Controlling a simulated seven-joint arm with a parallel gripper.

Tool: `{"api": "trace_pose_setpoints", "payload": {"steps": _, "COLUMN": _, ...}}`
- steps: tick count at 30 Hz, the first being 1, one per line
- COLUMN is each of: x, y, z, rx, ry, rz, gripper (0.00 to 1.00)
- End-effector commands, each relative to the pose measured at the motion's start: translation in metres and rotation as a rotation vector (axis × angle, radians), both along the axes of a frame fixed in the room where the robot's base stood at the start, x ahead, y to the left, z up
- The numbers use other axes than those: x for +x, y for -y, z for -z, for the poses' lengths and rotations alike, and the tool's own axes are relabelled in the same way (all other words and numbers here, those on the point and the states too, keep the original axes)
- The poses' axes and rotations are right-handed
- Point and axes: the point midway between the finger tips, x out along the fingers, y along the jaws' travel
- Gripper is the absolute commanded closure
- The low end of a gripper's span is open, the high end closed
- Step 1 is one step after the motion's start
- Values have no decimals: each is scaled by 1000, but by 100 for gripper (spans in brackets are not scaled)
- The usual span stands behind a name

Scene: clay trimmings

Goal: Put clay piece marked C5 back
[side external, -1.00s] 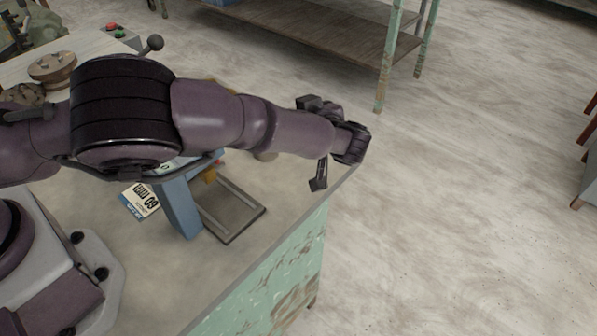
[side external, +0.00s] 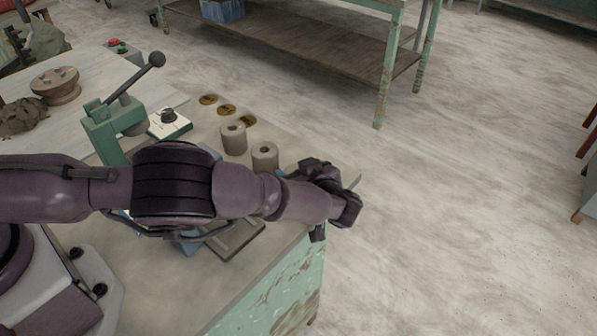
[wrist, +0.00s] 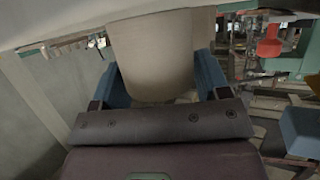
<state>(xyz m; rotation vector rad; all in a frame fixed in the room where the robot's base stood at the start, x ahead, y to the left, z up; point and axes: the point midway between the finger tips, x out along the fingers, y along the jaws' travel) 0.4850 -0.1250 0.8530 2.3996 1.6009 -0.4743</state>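My gripper (wrist: 160,85) has blue fingers on both sides of a smooth beige-grey clay piece (wrist: 152,50), which fills the gap between them and seems held. No marking shows on it. In the side external view my gripper's dark hand (side external: 330,192) is at the bench's right edge, and its fingertips and the held piece are hidden. Two grey clay cylinders, one farther back (side external: 233,138) and one nearer (side external: 264,158), stand upright on the bench left of the hand. I cannot read C5 on either.
Several round golden discs (side external: 227,109) lie bare behind the cylinders. A green lever press (side external: 108,132) stands at left. A flat dark tray (side external: 240,240) by a blue stand lies below my arm, partly covered. A wooden wheel (side external: 56,86) stands at the back left.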

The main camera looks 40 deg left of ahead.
Motion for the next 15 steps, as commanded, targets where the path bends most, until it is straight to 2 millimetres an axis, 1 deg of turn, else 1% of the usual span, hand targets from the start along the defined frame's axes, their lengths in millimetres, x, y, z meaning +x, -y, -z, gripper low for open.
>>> {"api": "trace_pose_setpoints", "payload": {"steps": 1, "x": 0, "y": 0, "z": 0, "rx": 0, "ry": -1, "rz": 0, "gripper": 19}}
{"api": "trace_pose_setpoints", "payload": {"steps": 2, "x": 0, "y": 0, "z": 0, "rx": 0, "ry": -1, "rz": 0, "gripper": 12}}
{"api": "trace_pose_setpoints", "payload": {"steps": 11, "x": -1, "y": 1, "z": -1, "rx": 0, "ry": 0, "rz": 0, "gripper": 11}}
{"api": "trace_pose_setpoints", "payload": {"steps": 15, "x": -5, "y": 13, "z": -6, "rx": -1, "ry": 1, "rz": 3, "gripper": 11}}
